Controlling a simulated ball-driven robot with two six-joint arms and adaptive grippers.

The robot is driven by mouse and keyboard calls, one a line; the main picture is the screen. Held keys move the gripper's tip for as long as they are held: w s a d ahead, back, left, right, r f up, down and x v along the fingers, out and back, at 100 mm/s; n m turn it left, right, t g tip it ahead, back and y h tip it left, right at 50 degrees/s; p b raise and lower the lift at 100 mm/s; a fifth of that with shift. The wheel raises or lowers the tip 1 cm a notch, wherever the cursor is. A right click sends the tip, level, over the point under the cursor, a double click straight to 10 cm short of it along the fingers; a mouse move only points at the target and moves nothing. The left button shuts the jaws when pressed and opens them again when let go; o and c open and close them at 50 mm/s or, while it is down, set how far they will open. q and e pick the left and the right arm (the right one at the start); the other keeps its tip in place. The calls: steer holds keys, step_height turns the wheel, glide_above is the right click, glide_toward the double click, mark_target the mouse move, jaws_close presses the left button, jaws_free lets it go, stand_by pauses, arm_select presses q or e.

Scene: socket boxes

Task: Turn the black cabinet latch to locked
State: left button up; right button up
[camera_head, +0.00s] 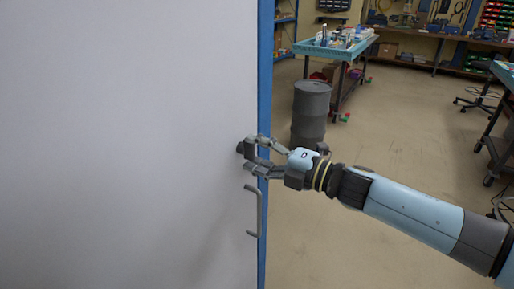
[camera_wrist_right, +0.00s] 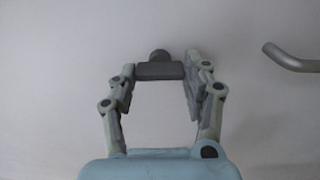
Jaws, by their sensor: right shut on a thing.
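The black cabinet latch (camera_head: 240,147) sits near the right edge of the pale cabinet door (camera_head: 130,140), above the door handle. It also shows in the right wrist view as a dark bar with a round end (camera_wrist_right: 160,70). My right gripper (camera_head: 254,153) reaches in from the right and is shut on the latch, with one finger on each side of it. The fingers partly hide the latch in the head view. In the wrist view the bar spans between the fingertips (camera_wrist_right: 161,72). My left gripper is in neither view.
A grey bar handle (camera_head: 252,212) is on the door just below the latch; its end shows in the wrist view (camera_wrist_right: 290,60). A blue frame edge (camera_head: 264,100) borders the door. A grey drum (camera_head: 310,112) and a blue-topped workbench (camera_head: 335,46) stand behind. Open floor lies right.

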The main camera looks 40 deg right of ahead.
steer(key=shift+m, duration=0.3)
steer(key=o, duration=1.2)
steer(key=shift+c, duration=0.2)
steer(key=v, duration=1.2)
